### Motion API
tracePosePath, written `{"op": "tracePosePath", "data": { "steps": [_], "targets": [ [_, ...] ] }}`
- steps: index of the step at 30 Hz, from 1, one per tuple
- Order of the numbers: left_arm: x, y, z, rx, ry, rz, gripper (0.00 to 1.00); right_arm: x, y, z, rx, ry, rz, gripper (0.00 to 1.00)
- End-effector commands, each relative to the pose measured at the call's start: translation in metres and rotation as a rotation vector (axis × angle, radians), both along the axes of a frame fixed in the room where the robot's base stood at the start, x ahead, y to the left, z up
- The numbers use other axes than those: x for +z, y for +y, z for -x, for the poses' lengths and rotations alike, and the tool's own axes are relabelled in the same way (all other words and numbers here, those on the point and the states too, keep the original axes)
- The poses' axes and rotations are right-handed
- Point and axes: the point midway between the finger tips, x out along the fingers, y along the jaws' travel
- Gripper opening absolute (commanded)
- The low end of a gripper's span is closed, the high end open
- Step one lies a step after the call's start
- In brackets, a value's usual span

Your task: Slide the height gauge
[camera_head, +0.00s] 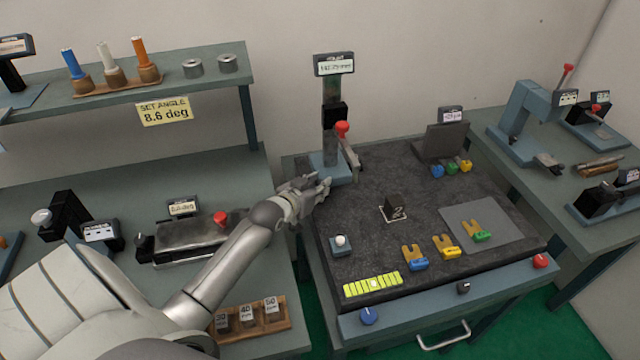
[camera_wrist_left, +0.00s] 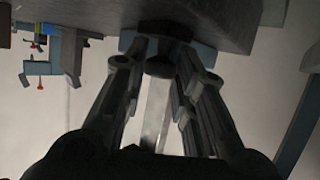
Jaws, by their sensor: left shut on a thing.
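The height gauge (camera_head: 332,130) stands upright at the back left of the dark surface plate (camera_head: 385,205). It has a blue-grey base, a tall column with a small display on top, a dark slider and a red knob. My left gripper (camera_head: 318,189) is low at the front left of the gauge's base and shut on it. In the left wrist view the fingers (camera_wrist_left: 160,62) close around a dark part at the plate's edge; the exact grip is hard to see. My right gripper is not in view.
Coloured fork-shaped pieces (camera_head: 445,246) lie at the front right, near a grey mat (camera_head: 455,220). A small display stand (camera_head: 443,140) is at the back right. A white-button box (camera_head: 341,245) sits at the left edge. The plate between gauge and stand is mostly clear.

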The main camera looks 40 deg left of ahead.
Motion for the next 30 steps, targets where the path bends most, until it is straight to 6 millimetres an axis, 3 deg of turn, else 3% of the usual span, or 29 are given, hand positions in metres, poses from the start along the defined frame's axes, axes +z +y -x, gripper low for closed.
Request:
{"op": "tracePosePath", "data": {
  "steps": [1,2,6,19,30],
  "targets": [
    [-0.001,0.002,0.001,0.004,0.002,-0.004,0.00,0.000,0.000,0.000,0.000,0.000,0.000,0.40],
    [-0.001,0.003,0.001,0.004,0.002,-0.004,0.28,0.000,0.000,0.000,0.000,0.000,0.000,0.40],
    [-0.001,0.002,0.001,0.004,0.002,-0.003,0.46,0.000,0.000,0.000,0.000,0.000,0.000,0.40],
    [0.001,0.001,0.006,0.002,0.003,-0.002,0.46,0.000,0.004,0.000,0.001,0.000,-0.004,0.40],
    [0.023,-0.003,0.062,0.002,0.003,-0.003,0.46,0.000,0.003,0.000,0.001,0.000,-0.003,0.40]
  ]
}}
